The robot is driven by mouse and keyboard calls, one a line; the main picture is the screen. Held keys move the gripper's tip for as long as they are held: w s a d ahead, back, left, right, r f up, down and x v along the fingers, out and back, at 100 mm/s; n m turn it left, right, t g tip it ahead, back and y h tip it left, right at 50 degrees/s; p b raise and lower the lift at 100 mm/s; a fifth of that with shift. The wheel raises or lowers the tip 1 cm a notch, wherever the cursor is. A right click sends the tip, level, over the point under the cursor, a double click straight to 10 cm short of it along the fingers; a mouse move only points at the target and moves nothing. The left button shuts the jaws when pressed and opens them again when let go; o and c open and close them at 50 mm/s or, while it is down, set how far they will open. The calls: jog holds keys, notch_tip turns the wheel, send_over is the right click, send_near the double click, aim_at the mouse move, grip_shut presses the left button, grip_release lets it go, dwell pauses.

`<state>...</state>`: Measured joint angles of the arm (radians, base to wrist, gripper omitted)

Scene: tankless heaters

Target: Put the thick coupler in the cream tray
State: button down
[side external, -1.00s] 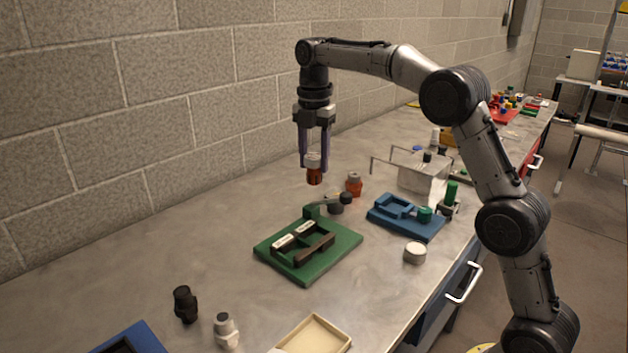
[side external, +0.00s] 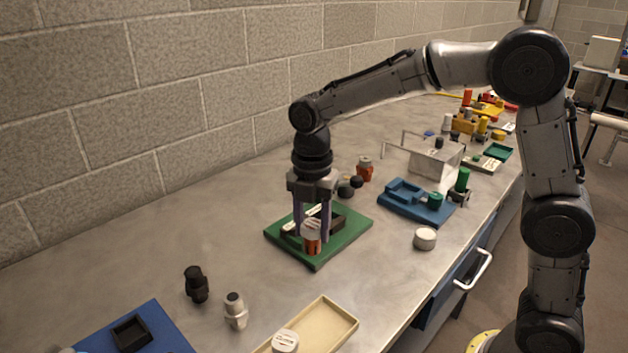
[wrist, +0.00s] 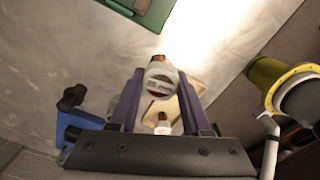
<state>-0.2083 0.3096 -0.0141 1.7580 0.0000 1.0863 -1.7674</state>
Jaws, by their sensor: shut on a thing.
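My gripper (side external: 312,240) points down and is shut on an orange-red coupler with a white printed collar (side external: 311,232), presumably the thick coupler. In the side view they overlap the front part of the green board; their height above the table is hard to tell. In the wrist view the coupler's white collar (wrist: 160,80) sits between the fingertips. The cream tray (side external: 341,314) lies at the table's front, nearer the camera than my gripper. A white printed piece (side external: 285,341) shows at its near-left end. In the wrist view the tray (wrist: 199,86) is partly hidden behind the coupler and fingers.
The green board (side external: 345,238) with dark fixtures lies below or behind my gripper. A black fitting (side external: 196,284), a white fitting (side external: 235,310) and a blue board (side external: 165,328) are at front left. A white cap (side external: 425,238), blue fixture (side external: 405,197) and metal box (side external: 436,163) stand right.

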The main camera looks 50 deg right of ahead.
jog(key=s+a+f+n, duration=0.1)
jog(key=s+a+n, duration=0.2)
jog(key=s+a, duration=0.55)
jog(key=shift+s+d+f, duration=0.15)
jog(key=shift+d+f, duration=0.1)
jog(key=shift+f, duration=0.85)
jog(key=shift+s+d+f, duration=0.2)
jog(key=shift+f, duration=0.9)
jog(key=shift+s+d+f, duration=0.15)
jog(key=shift+d+f, duration=0.1)
jog(key=shift+f, duration=0.85)
jog(key=shift+f, duration=0.6)
jog(key=shift+c, duration=1.4)
grip_release()
